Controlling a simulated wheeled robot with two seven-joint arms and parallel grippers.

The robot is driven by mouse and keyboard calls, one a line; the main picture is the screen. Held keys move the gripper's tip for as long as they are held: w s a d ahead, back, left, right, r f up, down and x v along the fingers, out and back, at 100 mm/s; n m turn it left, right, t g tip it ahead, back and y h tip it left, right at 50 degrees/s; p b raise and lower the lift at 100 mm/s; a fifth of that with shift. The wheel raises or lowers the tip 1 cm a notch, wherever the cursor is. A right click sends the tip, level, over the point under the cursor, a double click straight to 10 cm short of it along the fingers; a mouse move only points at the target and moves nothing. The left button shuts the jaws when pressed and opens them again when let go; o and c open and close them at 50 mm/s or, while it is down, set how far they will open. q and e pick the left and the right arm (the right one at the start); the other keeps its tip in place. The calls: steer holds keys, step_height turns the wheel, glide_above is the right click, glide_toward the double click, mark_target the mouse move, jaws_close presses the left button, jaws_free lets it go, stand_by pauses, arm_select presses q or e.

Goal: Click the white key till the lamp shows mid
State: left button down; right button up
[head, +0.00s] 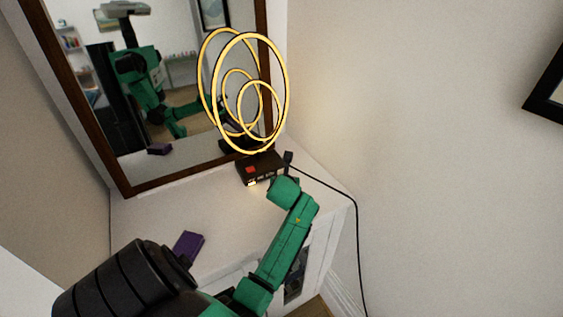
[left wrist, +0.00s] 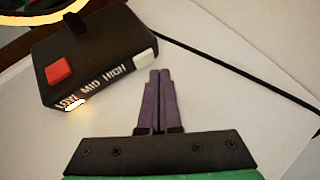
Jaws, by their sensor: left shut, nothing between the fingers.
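The lamp has glowing yellow rings (head: 287,95) on a dark base box (head: 261,168) on the white cabinet. In the left wrist view the base (left wrist: 100,60) carries a red key (left wrist: 58,69) at left and a white key (left wrist: 146,47) at right. The words LOW, MID and HIGH run along its front edge. A bright light (left wrist: 75,104) glows by LOW; MID and HIGH are unlit. My left gripper (left wrist: 160,72) is shut and empty, its fingertips just in front of the white key; contact cannot be told. My right gripper is not in view.
A brown-framed mirror (head: 130,191) stands behind the lamp and reflects it and me. A purple block (head: 187,247) lies on the white cabinet top (head: 150,222). A black cord (head: 356,230) runs from beside the base over the cabinet's right edge. The cabinet top left of the base is mostly clear.

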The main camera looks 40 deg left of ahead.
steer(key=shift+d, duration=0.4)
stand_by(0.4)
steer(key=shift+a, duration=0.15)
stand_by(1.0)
arm_select(q)
steer(key=shift+w+a, duration=0.1)
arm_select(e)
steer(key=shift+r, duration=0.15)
arm_select(q)
steer(key=shift+a+r+p, duration=0.15)
steer(key=shift+a+p, duration=0.05)
steer(key=shift+p, duration=0.3)
steer(key=shift+w+a, duration=0.1)
steer(key=shift+a, duration=0.05)
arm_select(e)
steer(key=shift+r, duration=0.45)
